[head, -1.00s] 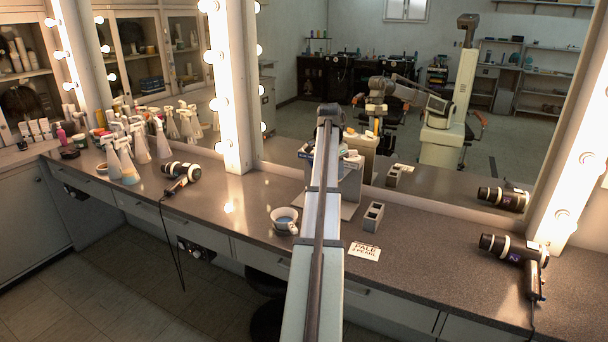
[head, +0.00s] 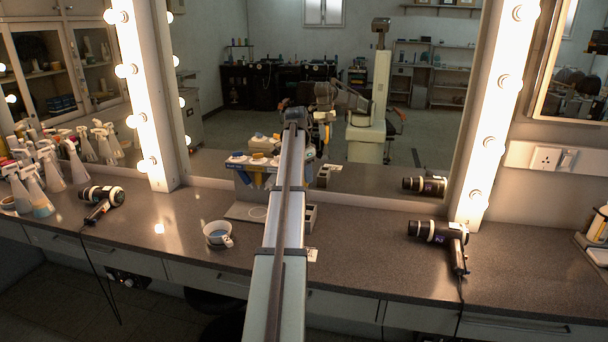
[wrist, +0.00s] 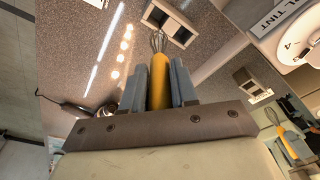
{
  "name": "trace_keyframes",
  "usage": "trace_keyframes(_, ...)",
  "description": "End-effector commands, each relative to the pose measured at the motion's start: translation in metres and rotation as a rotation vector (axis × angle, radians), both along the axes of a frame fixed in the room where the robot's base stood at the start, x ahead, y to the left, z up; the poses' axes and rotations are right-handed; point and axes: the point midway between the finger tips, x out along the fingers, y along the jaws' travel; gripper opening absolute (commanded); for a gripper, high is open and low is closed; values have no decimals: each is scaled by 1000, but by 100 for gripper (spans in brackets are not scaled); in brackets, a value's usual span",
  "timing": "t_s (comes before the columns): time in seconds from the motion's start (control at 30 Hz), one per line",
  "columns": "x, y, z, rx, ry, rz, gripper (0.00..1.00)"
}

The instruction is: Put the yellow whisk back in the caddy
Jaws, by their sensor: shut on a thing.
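The yellow whisk (wrist: 159,80) is between the two grey fingers of my gripper (wrist: 158,88) in the wrist view. The gripper is shut on its handle, and the wire end (wrist: 158,40) points away from my gripper. A grey box with two square openings, which looks like the caddy (wrist: 180,22), lies beyond the wires. The wire tip overlaps its edge in the picture; I cannot tell the gap between them. In the head view the caddy (head: 309,218) is partly hidden behind my arm, and my gripper and the whisk are hidden.
A white mug (head: 217,234) stands left of my arm. A stand with yellow and blue items (head: 252,168) is behind it, by the mirror. Hair dryers lie at left (head: 101,201) and right (head: 440,234). Spray bottles (head: 45,180) crowd the far left. The right counter is mostly clear.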

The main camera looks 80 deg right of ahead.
Motion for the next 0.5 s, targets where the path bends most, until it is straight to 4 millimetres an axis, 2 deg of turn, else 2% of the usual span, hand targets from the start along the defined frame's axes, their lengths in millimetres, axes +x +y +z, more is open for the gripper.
trace_keyframes(0.17, 0, 0, -7, 0, 0, 0, 0)
trace_keyframes(0.5, 0, 1, -33, 0, 0, 0, 0)
